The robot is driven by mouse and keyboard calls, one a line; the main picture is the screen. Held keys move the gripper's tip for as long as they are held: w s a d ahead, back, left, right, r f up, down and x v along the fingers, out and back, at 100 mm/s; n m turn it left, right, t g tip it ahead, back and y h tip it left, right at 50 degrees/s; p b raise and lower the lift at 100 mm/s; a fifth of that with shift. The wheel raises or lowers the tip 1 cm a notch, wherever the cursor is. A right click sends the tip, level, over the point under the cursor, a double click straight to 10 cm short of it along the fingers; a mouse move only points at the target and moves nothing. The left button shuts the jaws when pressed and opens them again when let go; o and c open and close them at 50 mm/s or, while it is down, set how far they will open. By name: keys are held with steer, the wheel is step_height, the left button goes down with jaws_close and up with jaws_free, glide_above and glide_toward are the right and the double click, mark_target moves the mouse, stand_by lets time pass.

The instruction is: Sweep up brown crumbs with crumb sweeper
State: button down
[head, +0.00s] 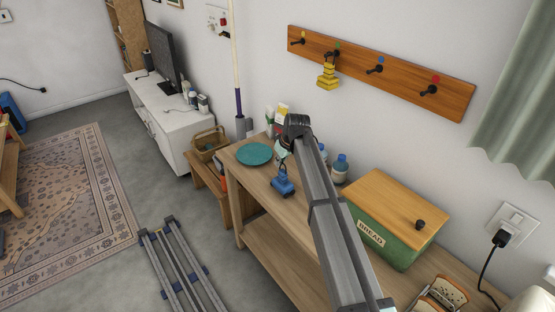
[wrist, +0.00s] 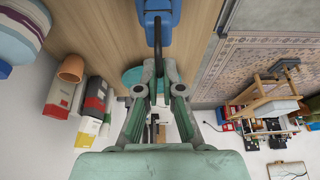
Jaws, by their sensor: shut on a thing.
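A blue crumb sweeper (head: 284,187) with a dark stem hangs at the end of my arm over the wooden table in the head view. Its blue body (wrist: 161,12) is at the top of the wrist view. My gripper (wrist: 157,74) is shut on the sweeper's dark handle; in the head view my gripper (head: 283,152) is partly hidden by my arm. I cannot tell whether the sweeper touches the tabletop. I cannot make out brown crumbs in either view.
A teal plate (head: 254,154) lies near the table's far end, left of the sweeper. Bottles (head: 340,165) and cartons stand along the wall. A green bread box (head: 388,222) and a toaster (head: 440,297) stand on the near right. Bare tabletop (head: 262,196) shows near the sweeper.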

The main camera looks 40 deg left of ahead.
steer(key=d, duration=0.4)
steer(key=s+d, duration=0.1)
steer(key=d, duration=0.1)
steer(key=shift+d+r, duration=0.1)
stand_by(0.6)
steer(key=shift+r, duration=0.1)
step_height(320, 180, up, 7)
steer(key=p, duration=0.3)
stand_by(0.6)
